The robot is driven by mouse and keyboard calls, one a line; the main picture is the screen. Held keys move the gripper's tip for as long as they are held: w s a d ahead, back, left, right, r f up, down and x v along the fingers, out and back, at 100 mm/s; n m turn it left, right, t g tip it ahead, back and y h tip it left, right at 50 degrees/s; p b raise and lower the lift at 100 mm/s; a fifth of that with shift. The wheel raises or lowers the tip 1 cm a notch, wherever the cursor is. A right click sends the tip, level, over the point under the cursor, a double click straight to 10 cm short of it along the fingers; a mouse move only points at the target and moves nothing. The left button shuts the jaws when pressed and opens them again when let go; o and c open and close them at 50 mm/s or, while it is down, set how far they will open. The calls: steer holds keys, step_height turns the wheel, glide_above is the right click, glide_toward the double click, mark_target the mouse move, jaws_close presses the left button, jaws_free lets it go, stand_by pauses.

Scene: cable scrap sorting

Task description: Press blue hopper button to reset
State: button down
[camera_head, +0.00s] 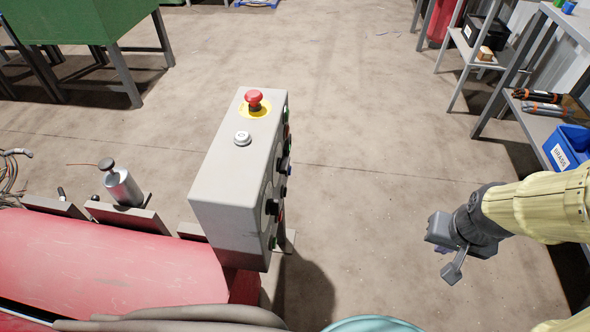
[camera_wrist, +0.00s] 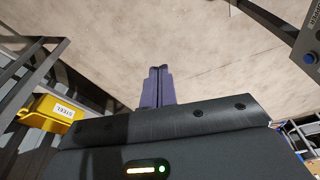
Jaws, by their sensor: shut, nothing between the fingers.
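A grey control box (camera_head: 232,185) stands in the middle of the head view. Several buttons and knobs show only edge-on along its right face, and I cannot surely pick out the blue one there. In the wrist view a dark panel (camera_wrist: 290,28) at the top right carries a blue button (camera_wrist: 309,58), below partly cut-off lettering that seems to end in "PPER". My gripper (camera_head: 453,271) is right of the box in the head view, with clear space between them. In the wrist view its fingers (camera_wrist: 156,72) are together and hold nothing.
A red emergency stop (camera_head: 254,98) and a white button (camera_head: 242,138) are on the box's top. A red belt (camera_head: 110,265) runs at the lower left. A shelf with a blue bin (camera_head: 565,148) is at right. A yellow bin (camera_wrist: 50,112) shows in the wrist view.

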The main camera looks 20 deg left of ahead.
steer(key=shift+w, duration=0.1)
steer(key=w+a+f+n+t+y+b, duration=0.2)
steer(key=w+a+f+n+y+b, duration=0.3)
steer(key=w+a+f, duration=1.05)
steer(key=w+a+f+n+t+y, duration=0.1)
steer(key=a+f+y, duration=0.15)
steer(key=a, duration=0.25)
steer(key=w+a+f+n+y, duration=0.1)
steer(key=a+f+y, duration=0.1)
steer(key=a+y, duration=0.2)
steer(key=w+a+r+m+t+y, duration=0.1)
steer(key=a+r+m+t+y+b, duration=0.1)
steer(key=t+y, duration=0.1)
steer(key=w+a+r+t+y+b, duration=0.1)
steer(key=r+y, duration=0.1)
steer(key=shift+w+r+m+t, duration=0.1)
steer(key=shift+w+m+t, duration=0.2)
steer(key=shift+m+t, duration=0.1)
